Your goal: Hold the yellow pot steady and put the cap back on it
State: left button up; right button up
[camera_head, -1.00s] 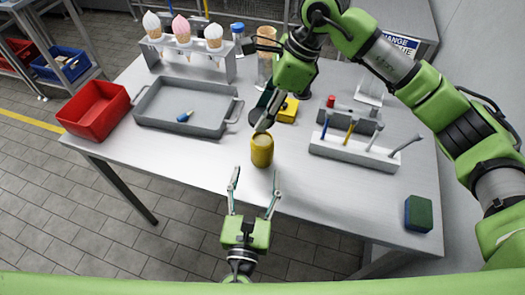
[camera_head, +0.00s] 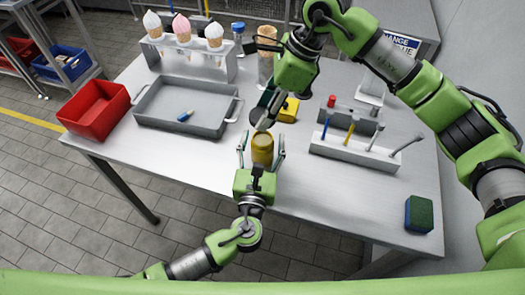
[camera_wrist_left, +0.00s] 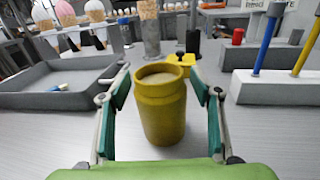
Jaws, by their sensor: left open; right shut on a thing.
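The yellow pot (camera_head: 262,150) stands upright near the table's front edge. In the left wrist view the pot (camera_wrist_left: 164,108) is uncovered, with a pale beige inside. My left gripper (camera_head: 262,141) is open, its fingers on either side of the pot with gaps visible in the left wrist view. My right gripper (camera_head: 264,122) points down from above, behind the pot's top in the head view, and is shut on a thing.
A yellow and black object (camera_head: 288,109) lies behind the pot. A grey tray (camera_head: 222,127) and red bin (camera_head: 94,109) are left. A pale holder with upright tools (camera_head: 352,155) is right. A green and blue sponge (camera_head: 418,214) lies at the front right corner.

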pick_arm(q)
grip_shut()
pick_arm(e)
send_over(259, 142)
jog(key=d, duration=0.2)
jog(key=shift+w+a+f, duration=0.1)
jog(key=shift+a+f, duration=0.05)
jog(key=shift+f, duration=1.1)
jog(key=shift+a+f, duration=0.1)
jog(key=shift+f, duration=1.15)
jog(key=shift+f, duration=0.85)
jog(key=shift+f, duration=0.7)
